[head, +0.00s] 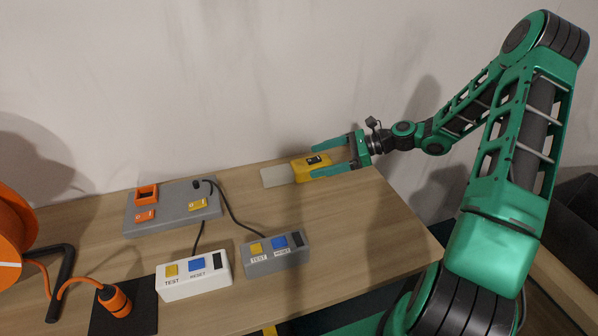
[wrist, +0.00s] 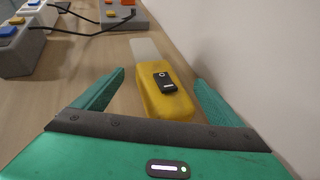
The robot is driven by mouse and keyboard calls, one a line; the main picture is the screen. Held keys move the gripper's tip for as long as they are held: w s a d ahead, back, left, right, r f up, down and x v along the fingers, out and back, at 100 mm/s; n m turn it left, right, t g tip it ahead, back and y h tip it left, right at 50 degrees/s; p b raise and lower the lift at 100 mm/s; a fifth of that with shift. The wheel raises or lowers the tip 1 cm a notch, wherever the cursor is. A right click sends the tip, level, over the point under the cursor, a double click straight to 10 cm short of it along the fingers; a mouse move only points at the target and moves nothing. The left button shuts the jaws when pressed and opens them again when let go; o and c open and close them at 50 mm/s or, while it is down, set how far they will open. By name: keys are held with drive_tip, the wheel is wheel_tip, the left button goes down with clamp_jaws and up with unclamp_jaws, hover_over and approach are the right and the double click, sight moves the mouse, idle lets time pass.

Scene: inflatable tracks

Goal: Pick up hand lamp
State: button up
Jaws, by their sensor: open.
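The hand lamp has a yellow body (head: 304,169) with a black switch panel on top and a flat pale plate at its far end. It lies on the table near the wall. My gripper (head: 313,161) is open, with one finger on each side of the yellow body. In the wrist view, the lamp (wrist: 155,102) lies between the two green fingers of my gripper (wrist: 159,77). Gaps show on both sides, and I see no contact. The lamp's near end is close to the palm edge.
A grey board (head: 165,212) with orange and yellow parts lies left on the table (head: 350,220). A white button box (head: 193,277) and a grey button box (head: 274,255) stand in front, with black cables. An orange reel (head: 12,222) is far left. The wall (wrist: 265,60) is close beside the right finger.

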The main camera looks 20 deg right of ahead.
sight(309, 162)
drive_tip(key=x, duration=0.3)
drive_tip(key=shift+s+a+r, duration=0.1)
drive_tip(key=shift+a, duration=0.35)
drive_tip(key=shift+w+a+f, duration=0.25)
drive_tip(key=shift+a, duration=0.3)
drive_tip(key=c, duration=1.8)
